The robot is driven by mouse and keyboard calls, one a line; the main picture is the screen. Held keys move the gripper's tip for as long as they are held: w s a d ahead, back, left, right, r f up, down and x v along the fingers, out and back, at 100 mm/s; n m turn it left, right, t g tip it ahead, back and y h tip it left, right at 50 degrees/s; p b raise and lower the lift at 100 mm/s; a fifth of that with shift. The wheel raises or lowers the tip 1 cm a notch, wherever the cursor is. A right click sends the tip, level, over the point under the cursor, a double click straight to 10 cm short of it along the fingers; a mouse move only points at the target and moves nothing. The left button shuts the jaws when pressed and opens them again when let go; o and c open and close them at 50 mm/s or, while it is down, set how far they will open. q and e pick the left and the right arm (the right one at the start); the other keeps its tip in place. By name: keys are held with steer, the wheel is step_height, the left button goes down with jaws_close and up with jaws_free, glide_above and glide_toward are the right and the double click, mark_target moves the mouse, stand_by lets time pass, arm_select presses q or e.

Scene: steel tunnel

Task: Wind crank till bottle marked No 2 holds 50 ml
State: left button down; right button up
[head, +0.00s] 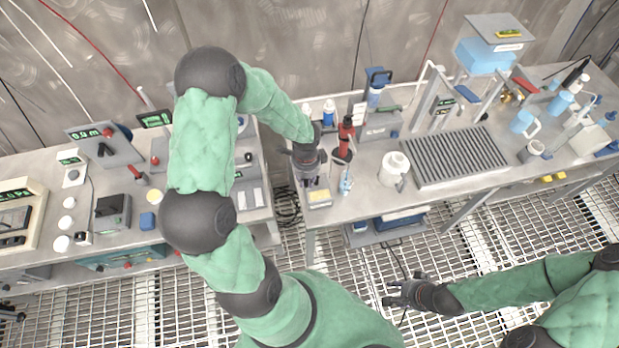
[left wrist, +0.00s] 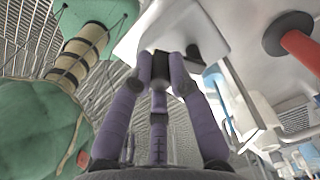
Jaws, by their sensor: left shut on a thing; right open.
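My left gripper (head: 313,182) reaches down at the left end of the right-hand bench. In the left wrist view its purple fingers (left wrist: 160,75) close on a small dark handle (left wrist: 161,68) beneath a pale plate (left wrist: 185,30); this may be the crank's handle, but most of the crank is hidden. Two white-and-blue bottles (head: 329,113) stand behind the gripper. A red upright cylinder (head: 345,134) and a small blue-and-clear vessel (head: 346,184) stand just right of it. I cannot read a No 2 mark or any fill level. My right gripper (head: 405,294) is open and empty above the floor grating.
A white jug (head: 393,169) and a grey ribbed rack (head: 455,158) stand farther right on the bench. A blue-handled device (head: 376,87) is behind. A gap separates this bench from the left bench (head: 95,160), which carries instruments.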

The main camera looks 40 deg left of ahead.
arm_select(q)
steer(key=m+p, duration=0.1)
steer(key=a+m, duration=0.1)
steer(key=shift+w+r+m+p, duration=0.15)
steer(key=shift+m+p, duration=0.15)
steer(key=shift+p, duration=0.05)
steer(key=shift+w+a+m+p, duration=0.15)
steer(key=shift+a+m+p, duration=0.1)
steer(key=shift+m+p, duration=0.3)
steer(key=shift+w+a+m+p, duration=0.2)
steer(key=shift+m+p, duration=0.15)
steer(key=shift+m, duration=0.4)
steer(key=c, duration=1.2)
jaws_free()
steer(key=shift+o, duration=0.2)
step_height(320, 180, up, 12)
